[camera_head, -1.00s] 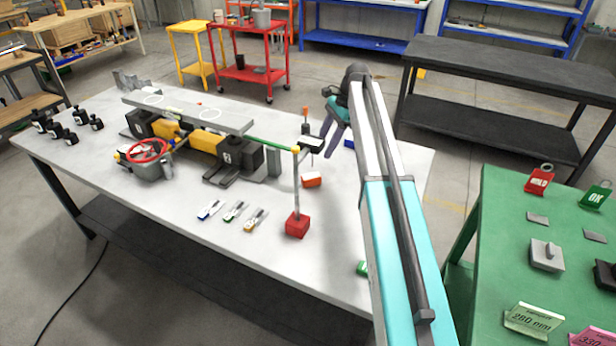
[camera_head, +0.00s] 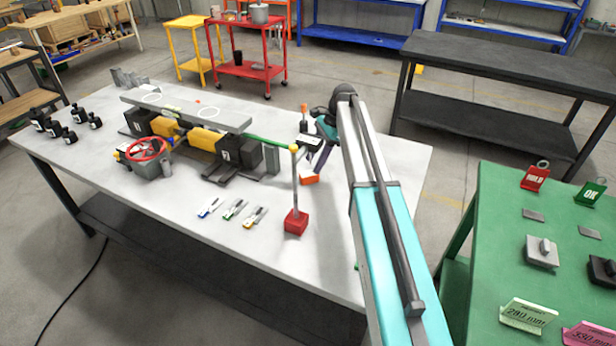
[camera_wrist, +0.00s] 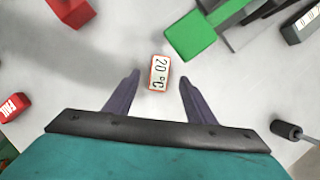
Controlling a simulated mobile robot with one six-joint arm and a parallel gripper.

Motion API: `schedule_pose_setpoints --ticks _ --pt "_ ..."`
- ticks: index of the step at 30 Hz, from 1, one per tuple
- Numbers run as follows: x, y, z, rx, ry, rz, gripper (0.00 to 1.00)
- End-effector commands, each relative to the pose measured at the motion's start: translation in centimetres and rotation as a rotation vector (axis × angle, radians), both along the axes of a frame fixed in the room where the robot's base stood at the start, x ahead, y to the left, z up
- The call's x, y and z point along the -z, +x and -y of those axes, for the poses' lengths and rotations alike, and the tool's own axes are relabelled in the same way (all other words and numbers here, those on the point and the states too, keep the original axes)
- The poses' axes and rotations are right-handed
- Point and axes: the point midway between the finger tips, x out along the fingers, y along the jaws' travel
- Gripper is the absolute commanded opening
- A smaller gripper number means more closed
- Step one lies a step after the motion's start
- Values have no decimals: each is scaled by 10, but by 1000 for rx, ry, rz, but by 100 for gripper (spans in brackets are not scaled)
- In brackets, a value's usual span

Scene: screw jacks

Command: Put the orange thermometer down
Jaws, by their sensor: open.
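The orange thermometer (camera_head: 309,180) lies on the white table below my gripper in the head view. In the wrist view the thermometer (camera_wrist: 158,73) is a small block with an orange-red edge and a white face reading 20 °C. My gripper (camera_head: 317,157) is over it in the head view, partly covered by the arm. In the wrist view my gripper (camera_wrist: 158,78) is open, with one dark finger on each side of the thermometer and a clear gap to each. The exact height of the fingertips above the table cannot be told.
A red block (camera_head: 296,222) carries an upright post left of the thermometer. A green block (camera_wrist: 190,35) and a black cylinder (camera_wrist: 287,131) are nearby. A red FAIL tag (camera_wrist: 12,107) stands at the left. The table just around the thermometer is clear.

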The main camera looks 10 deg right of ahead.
Motion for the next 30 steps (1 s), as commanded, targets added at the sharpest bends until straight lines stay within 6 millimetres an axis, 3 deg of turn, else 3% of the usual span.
schedule_pose_setpoints --ticks 20,30 --pt "15 -1 -7 0 0 -1 50" --pt "45 -2 -17 -1 0 -1 50"
